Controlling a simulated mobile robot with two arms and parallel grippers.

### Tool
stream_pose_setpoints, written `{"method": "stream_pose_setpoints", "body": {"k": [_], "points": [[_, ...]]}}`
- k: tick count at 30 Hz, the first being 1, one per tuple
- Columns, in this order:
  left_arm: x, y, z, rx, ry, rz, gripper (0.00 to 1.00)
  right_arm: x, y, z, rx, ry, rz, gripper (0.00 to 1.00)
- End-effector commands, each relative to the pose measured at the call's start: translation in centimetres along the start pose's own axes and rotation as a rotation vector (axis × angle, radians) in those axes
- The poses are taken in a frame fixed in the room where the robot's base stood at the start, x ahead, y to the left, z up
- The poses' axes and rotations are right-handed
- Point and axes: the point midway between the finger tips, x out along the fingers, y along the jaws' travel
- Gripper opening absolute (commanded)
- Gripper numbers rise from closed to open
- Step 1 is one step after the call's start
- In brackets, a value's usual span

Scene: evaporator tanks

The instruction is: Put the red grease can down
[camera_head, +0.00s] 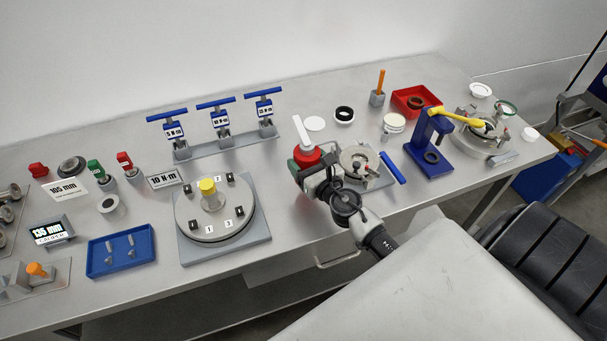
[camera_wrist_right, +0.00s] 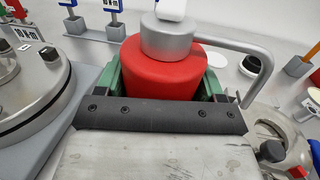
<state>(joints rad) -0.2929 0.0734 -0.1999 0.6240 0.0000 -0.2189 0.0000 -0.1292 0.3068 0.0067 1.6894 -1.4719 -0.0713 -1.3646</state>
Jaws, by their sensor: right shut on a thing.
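The red grease can (camera_head: 307,157) is a red body with a grey metal top and a bent grey rod. It stands upright near the middle of the bench, and it also shows in the right wrist view (camera_wrist_right: 163,75). My right gripper (camera_head: 306,169) is shut on the can, with green fingers on both sides of its body in the wrist view. The can's bottom is hidden behind my gripper, so I cannot tell whether it touches the bench. My left gripper does not show in either view.
A round plate with a yellow-topped post (camera_head: 208,187) stands left of the can. A round metal fixture (camera_head: 360,163) and a blue bar (camera_head: 392,168) are close on its right. A blue press (camera_head: 430,145) stands further right. Torque wrenches on a rack (camera_head: 222,130) stand behind, left.

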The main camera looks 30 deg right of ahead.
Motion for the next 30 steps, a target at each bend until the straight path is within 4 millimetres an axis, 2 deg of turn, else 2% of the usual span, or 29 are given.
{"method": "stream_pose_setpoints", "body": {"k": [3, 7, 15, 29, 30], "points": [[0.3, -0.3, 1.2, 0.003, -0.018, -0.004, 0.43, 0.7, 0.4, -0.5, 0.000, -0.002, -0.001, 0.35], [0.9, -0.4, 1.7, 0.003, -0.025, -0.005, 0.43, 0.8, 0.5, -1.1, 0.000, -0.002, 0.000, 0.35], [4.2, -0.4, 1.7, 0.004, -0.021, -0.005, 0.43, 0.8, 0.5, -4.5, 0.001, -0.002, -0.001, 0.35], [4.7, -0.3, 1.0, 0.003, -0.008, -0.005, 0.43, 0.8, 0.4, -4.9, -0.001, -0.002, 0.000, 0.35], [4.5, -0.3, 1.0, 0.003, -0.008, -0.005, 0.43, 0.7, 0.5, -4.8, 0.000, 0.000, 0.000, 0.75]]}}
